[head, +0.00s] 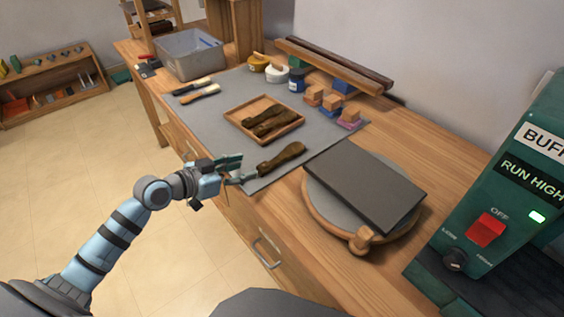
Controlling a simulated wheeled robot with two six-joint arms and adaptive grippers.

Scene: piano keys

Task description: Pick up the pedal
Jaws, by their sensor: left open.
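A dark brown pedal (282,157) lies on the grey mat, its wide end pointing up and right. More brown pedals (270,120) lie side by side in a shallow wooden tray (236,124) further back on the mat. My left gripper (242,169) is open and empty at the mat's front edge. Its fingertips point right, toward the narrow end of the loose pedal. I cannot tell whether they touch it. My right gripper is not in view.
On the workbench, a dark slab (365,188) lies on a round wooden turntable (318,202) to the right. A green machine (520,200) fills the far right.

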